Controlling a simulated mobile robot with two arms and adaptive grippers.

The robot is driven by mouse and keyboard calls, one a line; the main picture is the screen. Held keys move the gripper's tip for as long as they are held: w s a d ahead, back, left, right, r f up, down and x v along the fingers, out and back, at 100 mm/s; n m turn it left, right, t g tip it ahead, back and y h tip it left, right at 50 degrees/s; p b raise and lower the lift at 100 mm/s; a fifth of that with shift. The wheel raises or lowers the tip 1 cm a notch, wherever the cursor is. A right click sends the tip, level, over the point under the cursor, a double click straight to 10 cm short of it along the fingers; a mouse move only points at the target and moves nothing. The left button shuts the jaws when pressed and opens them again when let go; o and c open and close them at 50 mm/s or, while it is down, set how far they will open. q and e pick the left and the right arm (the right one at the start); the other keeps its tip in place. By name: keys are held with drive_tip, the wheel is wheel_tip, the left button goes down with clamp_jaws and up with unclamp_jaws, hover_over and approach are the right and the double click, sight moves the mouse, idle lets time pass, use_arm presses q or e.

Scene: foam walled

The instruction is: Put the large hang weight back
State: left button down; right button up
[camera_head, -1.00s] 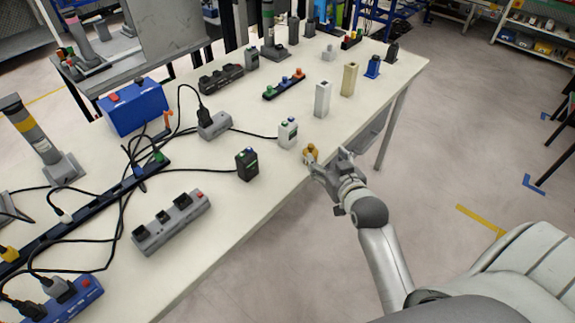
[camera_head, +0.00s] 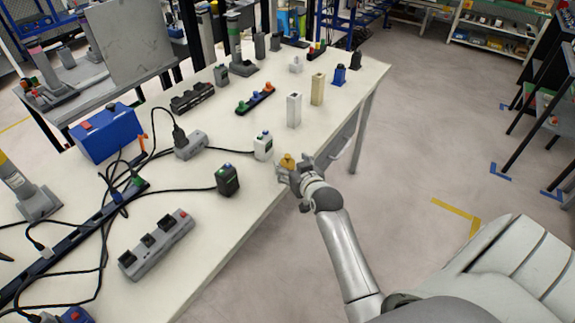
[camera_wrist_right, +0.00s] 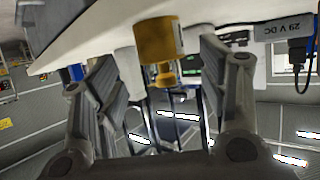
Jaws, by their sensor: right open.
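The hang weight (camera_head: 287,160) is a small yellow-gold piece with a narrow knob. It stands on the near right edge of the long white table (camera_head: 215,275). In the right wrist view, which looks upside down, the weight (camera_wrist_right: 160,42) shows as a yellow cylinder with its knob pointing away from the tabletop. My right gripper (camera_head: 294,173) is at the table edge beside the weight. In the wrist view the right gripper's fingers (camera_wrist_right: 162,85) are spread, one on each side of the weight, with gaps. My left gripper is not in view.
A white block (camera_head: 263,146) with a blue-green top and a dark block (camera_head: 228,180) stand nearby. A white post (camera_head: 294,110) and a beige post (camera_head: 318,89) stand farther back. Black cables and power strips (camera_head: 157,244) cover the left. Open floor lies right of the table.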

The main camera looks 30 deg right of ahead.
sight(288, 163)
drive_tip(key=shift+x, duration=2)
drive_tip(key=shift+s+a+f, duration=0.1)
drive_tip(key=shift+a, duration=0.05)
drive_tip(key=c, duration=1.5)
clamp_jaws()
